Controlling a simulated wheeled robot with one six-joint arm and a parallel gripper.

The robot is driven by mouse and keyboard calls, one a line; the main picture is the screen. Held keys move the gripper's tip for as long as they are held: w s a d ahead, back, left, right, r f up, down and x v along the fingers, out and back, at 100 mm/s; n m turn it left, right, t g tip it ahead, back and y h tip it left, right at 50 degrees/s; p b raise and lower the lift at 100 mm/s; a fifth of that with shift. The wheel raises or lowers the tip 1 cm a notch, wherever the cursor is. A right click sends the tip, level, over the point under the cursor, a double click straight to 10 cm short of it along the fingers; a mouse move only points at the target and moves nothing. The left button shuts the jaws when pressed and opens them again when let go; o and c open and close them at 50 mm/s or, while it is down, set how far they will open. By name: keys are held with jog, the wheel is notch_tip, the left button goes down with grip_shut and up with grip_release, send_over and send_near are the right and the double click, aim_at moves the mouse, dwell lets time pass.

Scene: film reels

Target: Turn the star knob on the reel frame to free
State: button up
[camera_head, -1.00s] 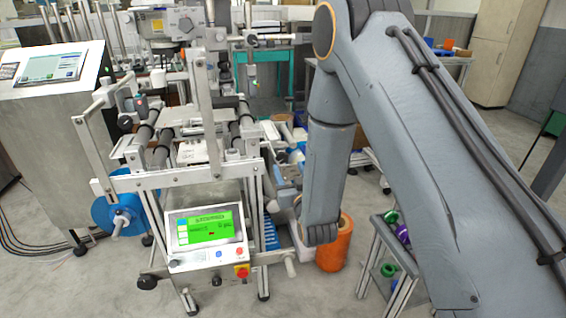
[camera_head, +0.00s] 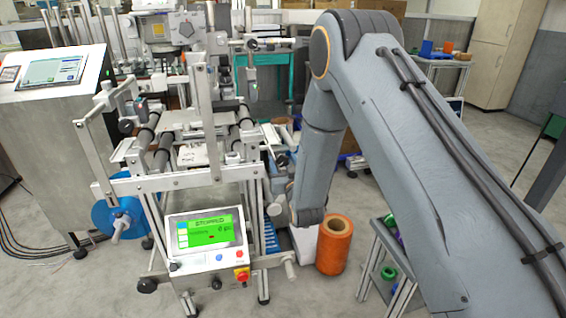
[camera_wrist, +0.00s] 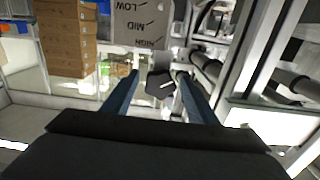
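In the wrist view, a dark, many-sided knob (camera_wrist: 160,84) with a short white mark on its face shows between the fingertips of my gripper (camera_wrist: 159,77). The two blue fingers are apart, one on each side of the knob. I see a gap at the left finger; I cannot tell whether the right one touches. Just above the knob in the picture is a grey plate (camera_wrist: 128,22) lettered LOW, MID and HIGH, upside down; I see no "free" label. In the head view, the metal reel frame (camera_head: 185,183) stands left of my arm. The knob cannot be made out there.
A green-lit screen panel (camera_head: 203,236), reading STOPPED, is on the front of the frame. An orange roll (camera_head: 334,245) stands on the floor below my wrist. A small rack (camera_head: 385,265) with reels is to the right. Dark rollers (camera_wrist: 207,66) lie right of my fingers.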

jog(key=c, duration=1)
jog(key=shift+n, duration=1.6)
jog(key=o, duration=1.1)
jog(key=shift+s, duration=0.15)
jog(key=v, duration=0.7)
jog(key=shift+s+d, duration=0.1)
jog(key=shift+s, duration=0.2)
